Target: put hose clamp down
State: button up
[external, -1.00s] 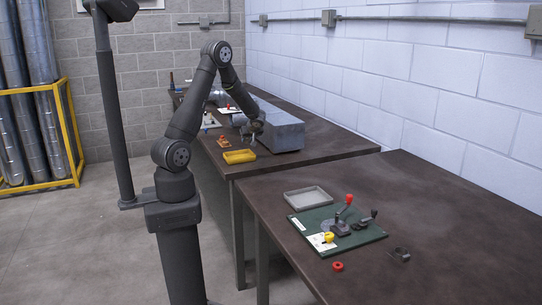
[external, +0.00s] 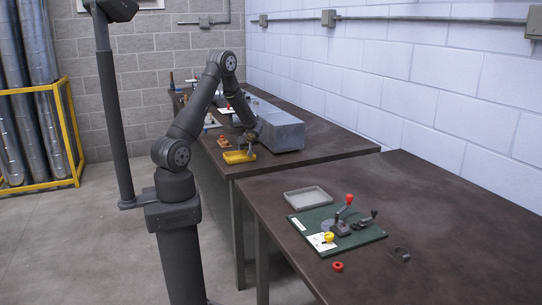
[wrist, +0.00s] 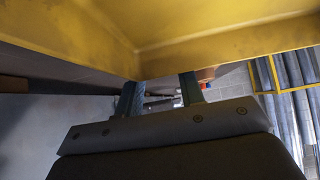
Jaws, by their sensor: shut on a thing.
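A yellow tray (external: 238,157) sits near the front left edge of the far table. My gripper (external: 246,148) points down at the tray's right part, beside the large grey duct block. The tray's yellow surface (wrist: 200,28) fills the top of the wrist view, very close to my fingers. My gripper (wrist: 160,95) shows its two fingers apart there, shut on the hose clamp. The clamp itself is mostly hidden by the tray and fingers. I cannot tell whether it touches the tray.
The grey duct block (external: 272,130) stands right of the tray. A small orange-brown part (external: 223,141) lies behind it. The near table holds a grey tray (external: 308,197), a green board with levers (external: 318,237), a red ring (external: 338,267) and a dark curved piece (external: 399,254).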

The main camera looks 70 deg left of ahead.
jog(key=o, duration=1)
jog(key=shift+c, duration=0.2)
jog(key=shift+d+r, duration=0.25)
jog(key=shift+r, duration=0.15)
jog(key=v, duration=1.1)
jog(key=shift+d, duration=0.1)
jog(key=x, duration=1.2)
jog(key=shift+r, duration=0.85)
